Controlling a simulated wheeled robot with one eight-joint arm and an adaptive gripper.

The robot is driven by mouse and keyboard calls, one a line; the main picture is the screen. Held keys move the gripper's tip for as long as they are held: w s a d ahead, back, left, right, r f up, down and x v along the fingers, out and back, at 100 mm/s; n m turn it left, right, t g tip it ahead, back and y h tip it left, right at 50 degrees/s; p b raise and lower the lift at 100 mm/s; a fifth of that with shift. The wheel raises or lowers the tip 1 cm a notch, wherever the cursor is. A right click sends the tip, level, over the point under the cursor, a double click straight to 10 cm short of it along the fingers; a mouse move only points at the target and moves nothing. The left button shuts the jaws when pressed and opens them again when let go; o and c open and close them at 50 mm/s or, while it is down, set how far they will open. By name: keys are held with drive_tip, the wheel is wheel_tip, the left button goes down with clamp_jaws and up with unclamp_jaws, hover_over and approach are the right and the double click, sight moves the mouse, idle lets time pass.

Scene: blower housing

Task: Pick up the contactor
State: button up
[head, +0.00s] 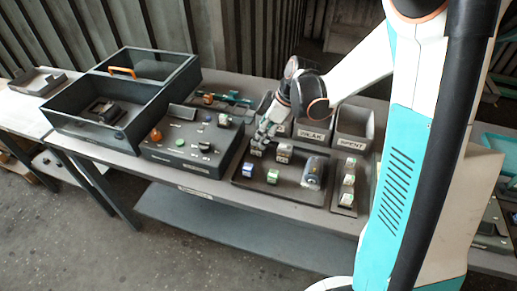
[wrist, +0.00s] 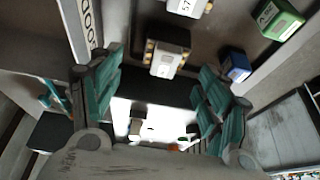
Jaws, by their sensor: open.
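A pale grey block with brass terminals and a label, which looks like a contactor (wrist: 167,58), lies on the dark tray. In the wrist view it is ahead of and between my open fingers (wrist: 160,80), not gripped. A similar pale block (wrist: 190,6) is cut off by the top edge; in the head view it is a grey block (head: 284,150). Which of the two is the contactor I cannot tell for certain. In the head view my gripper (head: 263,138) hangs over the back left of the tray (head: 290,196), partly hiding the nearer block (head: 257,149).
A blue block (wrist: 235,65) and a green block (wrist: 278,20) lie to the right in the wrist view. Labelled bins (head: 352,128) stand behind. A control box (head: 190,150) is on the left, beside an open case (head: 140,125).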

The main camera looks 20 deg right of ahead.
drive_tip(key=shift+s+b+x, duration=0.1)
drive_tip(key=shift+b+x, duration=0.5)
drive_tip(key=shift+x, duration=0.75)
drive_tip(key=shift+s+b+x, duration=0.15)
drive_tip(key=shift+b+x, duration=0.45)
drive_tip(key=shift+x, duration=0.75)
drive_tip(key=c, duration=1.1)
